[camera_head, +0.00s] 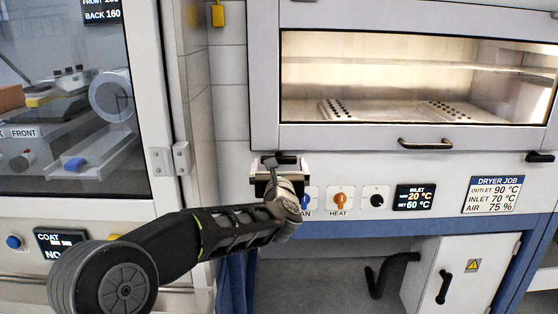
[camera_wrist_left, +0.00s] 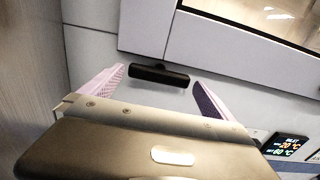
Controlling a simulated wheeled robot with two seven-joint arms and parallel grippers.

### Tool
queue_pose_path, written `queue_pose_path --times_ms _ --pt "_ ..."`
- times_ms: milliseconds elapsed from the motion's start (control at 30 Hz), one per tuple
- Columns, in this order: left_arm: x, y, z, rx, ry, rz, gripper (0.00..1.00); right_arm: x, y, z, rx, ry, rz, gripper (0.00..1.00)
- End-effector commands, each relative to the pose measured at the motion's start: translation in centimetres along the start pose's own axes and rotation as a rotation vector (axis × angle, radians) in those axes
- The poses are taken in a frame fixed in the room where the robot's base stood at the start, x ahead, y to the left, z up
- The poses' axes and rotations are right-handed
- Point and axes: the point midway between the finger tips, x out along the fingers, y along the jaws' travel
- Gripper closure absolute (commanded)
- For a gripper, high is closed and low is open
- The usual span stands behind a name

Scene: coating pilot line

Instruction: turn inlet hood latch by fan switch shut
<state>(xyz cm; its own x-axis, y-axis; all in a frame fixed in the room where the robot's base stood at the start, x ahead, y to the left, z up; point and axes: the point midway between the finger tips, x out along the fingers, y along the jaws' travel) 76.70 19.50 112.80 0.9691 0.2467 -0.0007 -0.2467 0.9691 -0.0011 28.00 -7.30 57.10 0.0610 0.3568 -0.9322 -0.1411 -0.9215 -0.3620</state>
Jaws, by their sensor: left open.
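The inlet hood latch by the fan switch is a short black bar (camera_head: 287,160) on the panel just below the hood's lower left corner. It lies about level, and in the left wrist view the latch (camera_wrist_left: 158,75) sits between the finger tips, slightly tilted in the picture. My left gripper (camera_head: 276,166) is open around it; its pale fingers (camera_wrist_left: 159,79) stand either side of the bar, and I cannot tell if they touch it. The fan switch (camera_head: 305,201) is a blue knob, partly hidden behind my gripper. My right gripper is not in view.
A similar black latch (camera_head: 540,157) sits at the hood's right. The hood window is closed, with a black handle (camera_head: 425,144). An orange heat knob (camera_head: 340,201), a black knob (camera_head: 377,200) and an inlet display (camera_head: 414,197) lie right of my gripper. A glazed cabinet (camera_head: 160,160) stands left.

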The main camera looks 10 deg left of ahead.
Motion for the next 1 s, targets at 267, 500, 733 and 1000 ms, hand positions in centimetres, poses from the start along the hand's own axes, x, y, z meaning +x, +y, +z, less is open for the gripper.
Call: queue_pose_path --times_ms 267,500,733,1000 --pt "1.15 0.09 -0.04 0.001 -0.001 0.001 0.0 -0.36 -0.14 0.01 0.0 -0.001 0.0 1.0" --pt "1.12 0.07 -0.04 0.001 0.0 0.001 0.09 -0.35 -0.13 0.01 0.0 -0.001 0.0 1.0" --pt "1.11 0.06 -0.04 0.001 0.0 0.001 0.28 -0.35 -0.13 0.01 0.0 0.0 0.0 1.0" --pt "1.1 0.06 -0.04 0.001 0.0 0.001 0.5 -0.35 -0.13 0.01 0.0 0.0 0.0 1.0"
